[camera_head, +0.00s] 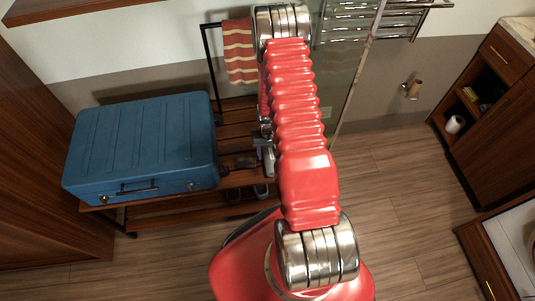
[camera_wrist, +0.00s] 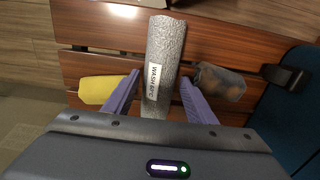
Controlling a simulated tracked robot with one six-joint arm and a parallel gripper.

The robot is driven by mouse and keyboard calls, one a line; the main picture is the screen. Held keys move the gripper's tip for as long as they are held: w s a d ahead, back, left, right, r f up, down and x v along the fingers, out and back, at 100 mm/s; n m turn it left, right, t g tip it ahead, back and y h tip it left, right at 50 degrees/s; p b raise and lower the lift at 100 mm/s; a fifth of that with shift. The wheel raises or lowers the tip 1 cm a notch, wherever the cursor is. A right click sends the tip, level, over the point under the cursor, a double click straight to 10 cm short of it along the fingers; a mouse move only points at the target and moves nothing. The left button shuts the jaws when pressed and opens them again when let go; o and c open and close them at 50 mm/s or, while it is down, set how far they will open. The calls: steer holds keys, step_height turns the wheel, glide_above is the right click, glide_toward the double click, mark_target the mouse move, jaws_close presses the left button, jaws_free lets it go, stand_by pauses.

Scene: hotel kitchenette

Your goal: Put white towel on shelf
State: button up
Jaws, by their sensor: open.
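In the wrist view, a rolled, speckled pale grey-white towel (camera_wrist: 165,50) with a "WASH 60°C" label lies on a slatted wooden shelf (camera_wrist: 100,65). My gripper (camera_wrist: 159,77) is open, with one purple finger on each side of the roll. I cannot tell whether the fingers touch it. The near end of the roll is hidden by the gripper body. In the head view, the slatted wooden shelf (camera_head: 245,177) stands behind my red arm.
A yellow item (camera_wrist: 100,90) lies left of the roll and a dark grey item (camera_wrist: 220,82) lies right. A blue suitcase (camera_head: 140,145) fills the left of the shelf. A striped red towel (camera_head: 240,52) hangs above; chrome rails (camera_head: 350,20) are on the wall. Open floor (camera_head: 390,210) lies right.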

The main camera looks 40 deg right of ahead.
step_height(320, 180, up, 12)
stand_by(0.7)
stand_by(0.5)
step_height(320, 180, up, 15)
steer(key=n+t, duration=0.1)
glide_above(268, 153)
steer(key=w+a, duration=0.2)
steer(key=a, duration=0.3)
steer(key=s+a+r+n+t, duration=0.15)
steer(key=a+r, duration=0.35)
steer(key=r, duration=0.5)
steer(key=s+a+r+n+t, duration=0.2)
steer(key=s+a+r+t, duration=0.1)
steer(key=s+a+r, duration=0.8)
steer(key=s+r, duration=0.5)
steer(key=shift+a+n, duration=0.35)
steer(key=shift+a, duration=0.05)
